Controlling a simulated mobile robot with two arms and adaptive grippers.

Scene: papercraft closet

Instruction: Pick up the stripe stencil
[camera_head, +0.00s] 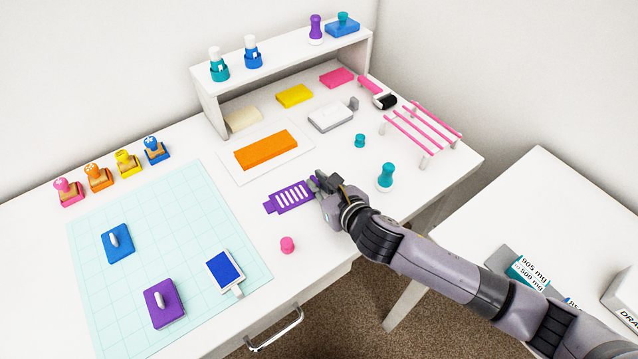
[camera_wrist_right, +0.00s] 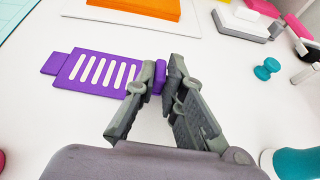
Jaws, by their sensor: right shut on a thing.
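The stripe stencil (camera_head: 292,197) is a flat purple plate with a row of slots and a tab at each end. In the right wrist view the stencil (camera_wrist_right: 98,72) lies flat on or just above the white desk; I cannot tell which. My right gripper (camera_head: 326,185) is at the stencil's right end. In the wrist view the right gripper (camera_wrist_right: 160,80) has its fingers shut on the purple tab at that end. The fingers hide part of the tab. My left gripper is not in view.
An orange block (camera_head: 266,150) on a white sheet lies behind the stencil. A pink knob (camera_head: 287,244) stands in front, and teal knobs (camera_head: 385,177) stand to the right. A cutting mat (camera_head: 100,270) with stamps is at the left. A shelf (camera_head: 290,65) stands at the back.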

